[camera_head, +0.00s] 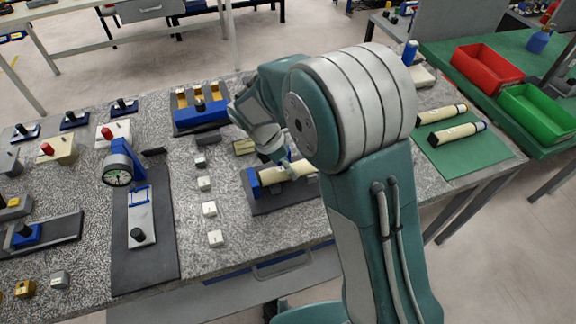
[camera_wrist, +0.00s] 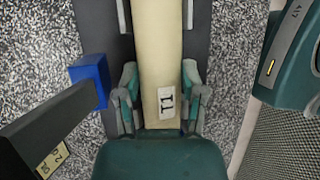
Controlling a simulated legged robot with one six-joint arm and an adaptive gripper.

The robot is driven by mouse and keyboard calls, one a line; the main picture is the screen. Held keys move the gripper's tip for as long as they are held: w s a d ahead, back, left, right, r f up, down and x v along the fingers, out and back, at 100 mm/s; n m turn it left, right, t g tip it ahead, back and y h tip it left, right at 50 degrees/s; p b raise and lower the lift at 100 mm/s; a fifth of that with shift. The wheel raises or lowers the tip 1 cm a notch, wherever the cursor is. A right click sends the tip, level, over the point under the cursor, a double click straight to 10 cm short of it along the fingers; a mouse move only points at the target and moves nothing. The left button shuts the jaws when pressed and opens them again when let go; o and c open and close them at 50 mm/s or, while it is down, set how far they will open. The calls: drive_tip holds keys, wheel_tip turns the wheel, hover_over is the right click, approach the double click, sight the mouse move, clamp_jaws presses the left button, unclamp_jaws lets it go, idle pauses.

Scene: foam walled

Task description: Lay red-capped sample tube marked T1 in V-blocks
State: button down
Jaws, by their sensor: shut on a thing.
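The sample tube is a cream cylinder (camera_wrist: 160,40) with a white label reading T1 (camera_wrist: 166,103) in the wrist view. My gripper (camera_wrist: 160,78) has a finger on each side of it and is shut on it. In the head view the tube (camera_head: 299,169) lies roughly level over a dark base (camera_head: 290,197), beside a blue end block (camera_head: 254,183). Grey pieces (camera_wrist: 123,15) flank the tube in the wrist view. I cannot tell whether the tube touches the V-blocks. Its red cap is not visible, and my arm hides its right end in the head view.
Two similar cream tubes (camera_head: 441,114) (camera_head: 457,134) lie on a green mat (camera_head: 466,155) at right. Small white blocks (camera_head: 210,209) line the table between. A blue rack (camera_head: 200,115) stands behind. Red (camera_head: 487,68) and green (camera_head: 537,112) bins are far right.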

drive_tip(key=shift+f, duration=0.1)
drive_tip(key=shift+c, duration=0.6)
unclamp_jaws()
drive_tip(key=v, duration=1.2)
drive_tip(key=s+d+r+m+t+y, duration=0.2)
drive_tip(key=s+d+r+m+t, duration=0.1)
drive_tip(key=s+d+m, duration=0.6)
drive_tip(key=s+d+r+m+t+y, duration=0.3)
drive_tip(key=s+d+m, duration=0.5)
drive_tip(key=s+m, duration=0.3)
wheel_tip(320, 180, up, 3)
drive_tip(key=shift+s+d+f+m+t, duration=0.25)
drive_tip(key=shift+d+m+t, duration=0.2)
drive_tip(key=shift+m, duration=0.45)
